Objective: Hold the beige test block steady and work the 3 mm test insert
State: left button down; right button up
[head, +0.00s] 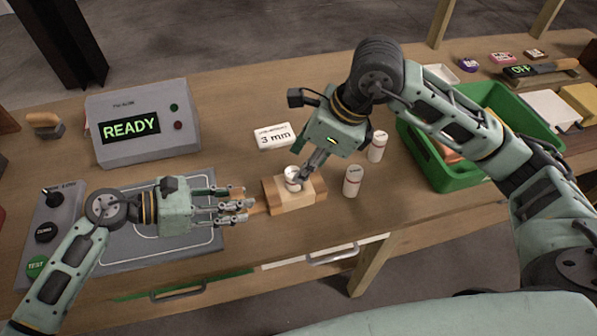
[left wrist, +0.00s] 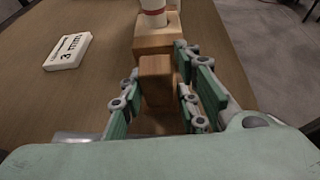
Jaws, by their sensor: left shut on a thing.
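The beige test block (head: 292,197) lies near the front of the table, with darker wooden end pieces. My right gripper (head: 303,178) points down right beside the insert. Whether its fingers touch or close on it cannot be told.
Two white cylinders (head: 352,181) (head: 377,147) stand right of the block. A green bin (head: 468,177) is further right, under my right arm. A grey console (head: 143,122) reads READY at the back left. A grey plate (head: 190,246) lies under my left arm.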

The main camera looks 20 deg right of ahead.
jog(key=v, duration=0.7)
jog(key=shift+a, duration=0.1)
pick_arm(q)
jog(key=c, duration=1.3)
grip_release()
jog(key=shift+o, duration=0.2)
